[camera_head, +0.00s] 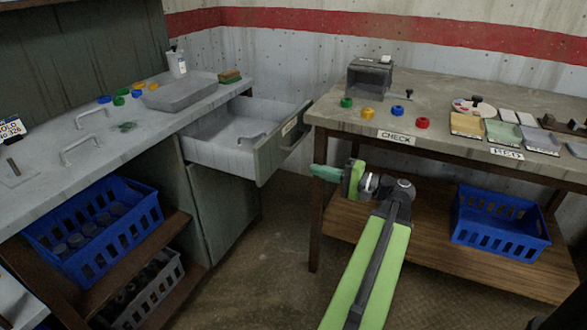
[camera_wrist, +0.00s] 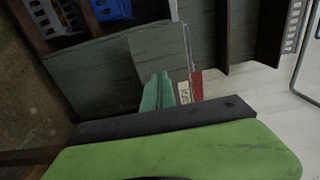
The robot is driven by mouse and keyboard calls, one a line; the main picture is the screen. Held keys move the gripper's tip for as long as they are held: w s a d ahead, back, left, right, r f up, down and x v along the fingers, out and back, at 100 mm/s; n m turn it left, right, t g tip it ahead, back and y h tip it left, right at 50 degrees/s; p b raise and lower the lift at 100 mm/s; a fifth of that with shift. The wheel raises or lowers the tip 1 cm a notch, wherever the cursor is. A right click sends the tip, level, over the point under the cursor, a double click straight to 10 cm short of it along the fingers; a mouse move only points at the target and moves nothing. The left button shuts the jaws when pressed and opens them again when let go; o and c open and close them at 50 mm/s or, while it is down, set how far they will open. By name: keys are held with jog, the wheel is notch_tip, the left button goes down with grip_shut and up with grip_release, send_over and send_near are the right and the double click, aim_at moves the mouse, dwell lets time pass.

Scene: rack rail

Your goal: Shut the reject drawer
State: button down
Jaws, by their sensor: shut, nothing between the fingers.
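The reject drawer (camera_head: 222,155) is pulled out from under the left bench in the head view. Its grey-green front (camera_head: 272,155) faces right and carries a small label and a dark handle (camera_head: 295,139). A pale handle-shaped piece shows inside it. My gripper (camera_head: 325,173) is shut and empty, to the right of the drawer front and a little lower in the picture, apart from it. Its teal fingers also show together in the wrist view (camera_wrist: 157,92), in front of grey-green panels; I cannot tell which panel there is the drawer.
The left bench (camera_head: 120,140) bears a grey tray (camera_head: 180,92), bottle, coloured rings and handles. A blue crate (camera_head: 100,225) sits on its shelf. The right table (camera_head: 440,105) stands close by my arm, with another blue crate (camera_head: 500,218) below. Floor between them is clear.

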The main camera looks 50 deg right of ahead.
aim_at(270, 158)
jog(key=x, duration=1.3)
jog(key=shift+w+a+f, duration=0.1)
jog(key=shift+w+a, duration=0.05)
jog(key=shift+a, duration=0.05)
jog(key=shift+d, duration=0.1)
